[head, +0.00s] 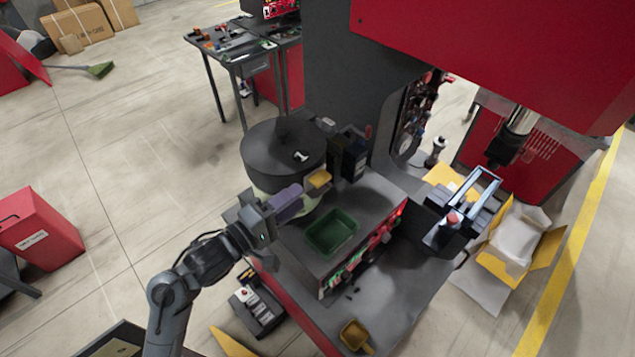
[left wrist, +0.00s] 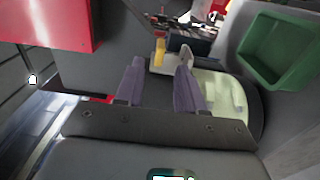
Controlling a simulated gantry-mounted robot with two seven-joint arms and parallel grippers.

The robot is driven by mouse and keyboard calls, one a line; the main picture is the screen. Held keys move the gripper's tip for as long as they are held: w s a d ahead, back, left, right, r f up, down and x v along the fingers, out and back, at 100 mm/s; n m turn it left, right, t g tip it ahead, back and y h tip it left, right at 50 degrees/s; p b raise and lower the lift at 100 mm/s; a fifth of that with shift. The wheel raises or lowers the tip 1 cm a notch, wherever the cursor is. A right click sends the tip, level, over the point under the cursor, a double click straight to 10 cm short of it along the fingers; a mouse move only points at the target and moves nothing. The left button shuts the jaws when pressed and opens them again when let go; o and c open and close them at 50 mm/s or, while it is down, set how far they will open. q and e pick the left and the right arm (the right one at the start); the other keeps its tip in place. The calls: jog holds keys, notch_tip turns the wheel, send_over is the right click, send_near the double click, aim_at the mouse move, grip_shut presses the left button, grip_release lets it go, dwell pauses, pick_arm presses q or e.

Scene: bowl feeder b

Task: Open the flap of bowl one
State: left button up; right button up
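Bowl one appears to be the black round feeder bowl (head: 270,158), with a small white shape inside, on a pale green base (left wrist: 222,95). A yellow piece (head: 319,178), probably its flap, sits at the bowl's front right side. It also shows in the left wrist view (left wrist: 160,52), beyond the fingers. My left gripper (head: 290,203) has purple fingers and is just left of and below the yellow piece in the head view. In the left wrist view its fingers (left wrist: 158,82) are apart with nothing between them. My right gripper is not in view.
A green tray (head: 332,233) sits on the grey feeder housing, close to my left gripper. A dark box (head: 351,153) stands behind the yellow piece. A fixture with a blue-grey frame (head: 470,200) is on the right. A yellow scoop-like tray (head: 355,335) lies at the front.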

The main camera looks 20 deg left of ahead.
aim_at(314, 185)
pick_arm(q)
jog(key=shift+x, duration=3.55)
jog(key=shift+c, duration=0.3)
jog(key=shift+p, duration=0.3)
grip_shut()
